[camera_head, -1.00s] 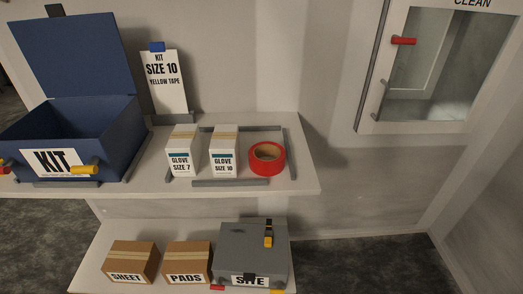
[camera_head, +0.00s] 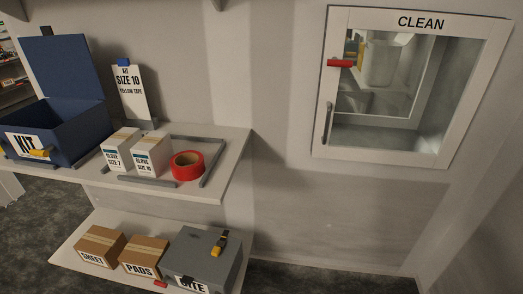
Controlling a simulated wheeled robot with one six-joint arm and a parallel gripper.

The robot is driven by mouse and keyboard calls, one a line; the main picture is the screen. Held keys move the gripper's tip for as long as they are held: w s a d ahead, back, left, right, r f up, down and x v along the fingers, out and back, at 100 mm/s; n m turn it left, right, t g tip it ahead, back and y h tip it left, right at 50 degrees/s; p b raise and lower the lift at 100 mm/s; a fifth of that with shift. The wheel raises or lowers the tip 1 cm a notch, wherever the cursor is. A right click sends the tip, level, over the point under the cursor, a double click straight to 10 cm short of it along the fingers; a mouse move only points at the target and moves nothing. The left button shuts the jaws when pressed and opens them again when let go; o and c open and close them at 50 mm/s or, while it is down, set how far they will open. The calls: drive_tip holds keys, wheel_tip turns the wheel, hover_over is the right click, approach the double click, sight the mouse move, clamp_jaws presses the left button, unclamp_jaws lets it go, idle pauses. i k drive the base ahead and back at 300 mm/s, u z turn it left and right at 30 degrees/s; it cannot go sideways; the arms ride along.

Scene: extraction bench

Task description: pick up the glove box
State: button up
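Two white glove boxes stand side by side on the upper shelf in the head view. The left glove box is labelled GLOVE SIZE 7 (camera_head: 119,148). The right glove box is labelled GLOVE SIZE 10 (camera_head: 151,154). Each has a tan stripe on top and a teal band on its front. A card (camera_head: 130,92) behind them reads KIT SIZE 10 YELLOW TAPE. My gripper is not in view.
A red tape roll (camera_head: 187,166) sits right of the boxes, inside grey rails (camera_head: 212,165). An open blue KIT box (camera_head: 62,130) stands at left. Below are SHEET (camera_head: 97,247) and PADS (camera_head: 144,257) cartons and a grey case (camera_head: 205,258). A CLEAN cabinet (camera_head: 322,125) hangs at right.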

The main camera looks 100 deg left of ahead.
sight(152, 154)
drive_tip(key=z, duration=0.05)
drive_tip(key=i, duration=0.1)
drive_tip(key=u, duration=2.85)
drive_tip(key=i, duration=2.15)
drive_tip(key=u, duration=2.75)
drive_tip(key=i, duration=0.5)
drive_tip(key=z, duration=0.05)
